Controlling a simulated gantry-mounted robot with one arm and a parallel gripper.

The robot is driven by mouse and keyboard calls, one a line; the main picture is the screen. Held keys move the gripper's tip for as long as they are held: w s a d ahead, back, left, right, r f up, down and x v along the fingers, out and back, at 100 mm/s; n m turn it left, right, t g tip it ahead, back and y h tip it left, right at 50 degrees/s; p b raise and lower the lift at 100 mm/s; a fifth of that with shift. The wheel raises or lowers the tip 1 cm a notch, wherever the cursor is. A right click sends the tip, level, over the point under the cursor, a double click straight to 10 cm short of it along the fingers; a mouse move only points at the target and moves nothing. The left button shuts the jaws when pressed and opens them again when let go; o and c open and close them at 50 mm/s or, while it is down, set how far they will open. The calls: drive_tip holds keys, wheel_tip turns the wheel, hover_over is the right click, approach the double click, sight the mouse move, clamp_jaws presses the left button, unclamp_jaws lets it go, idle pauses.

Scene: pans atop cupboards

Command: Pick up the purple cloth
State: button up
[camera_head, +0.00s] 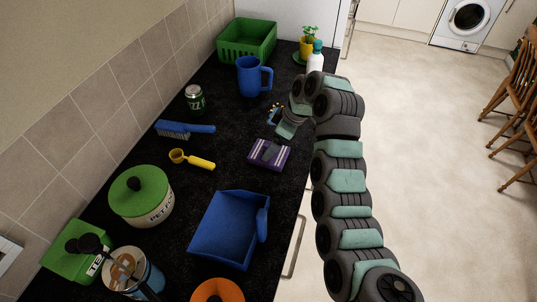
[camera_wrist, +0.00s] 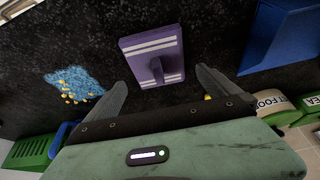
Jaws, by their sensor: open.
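The purple cloth (camera_head: 262,160) lies flat on the black worktop, to the right of the yellow scoop in the head view. It has pale stripes near its edges and a raised or shaded patch in the middle. In the wrist view the purple cloth (camera_wrist: 137,50) lies just beyond my gripper (camera_wrist: 165,90), roughly centred between the two spread fingers. The fingers are open and empty. In the head view my gripper (camera_head: 283,128) is behind the cloth, near the worktop's right edge; its fingers are hard to make out there.
A blue patch with yellow bits (camera_wrist: 75,83) lies left of the cloth in the wrist view. A blue open tray (camera_head: 225,225), yellow scoop (camera_head: 195,161), blue brush (camera_head: 185,128), can (camera_head: 195,98), blue mug (camera_head: 250,76) and green pet-food tin (camera_head: 140,195) stand around. Worktop beside the cloth is clear.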

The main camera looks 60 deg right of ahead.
drive_tip(key=shift+p+x, duration=0.75)
drive_tip(key=shift+x, duration=2)
drive_tip(key=shift+d, duration=0.15)
drive_tip(key=shift+c, duration=0.6)
drive_tip(key=c, duration=1)
drive_tip(key=shift+o, duration=0.2)
wheel_tip(320, 180, up, 20)
drive_tip(key=b, duration=0.2)
